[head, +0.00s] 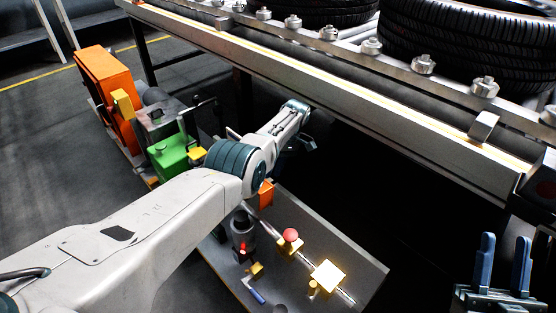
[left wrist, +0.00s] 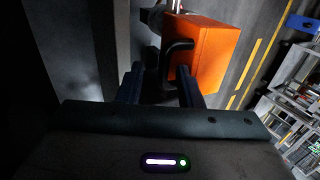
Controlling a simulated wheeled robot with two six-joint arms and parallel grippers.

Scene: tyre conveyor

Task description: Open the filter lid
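An orange box-shaped part (left wrist: 205,50) with a black bar handle (left wrist: 165,62) shows in the left wrist view; it looks like the filter lid. My left gripper (left wrist: 158,88) is open, its two dark fingers apart, with the handle just beyond and between the tips. I cannot tell whether a finger touches it. In the head view a small orange piece (head: 266,194) shows partly behind my left arm, and the left fingers are not clearly visible there. My right gripper (head: 504,262) is open and empty at the lower right, its blue fingers upright.
A conveyor (head: 330,80) with tyres (head: 470,45) runs along the top right. A green box (head: 174,153) and a large orange box (head: 108,90) stand at the left. A grey base (head: 345,250) carries a red knob (head: 291,235) and a yellow block (head: 328,275).

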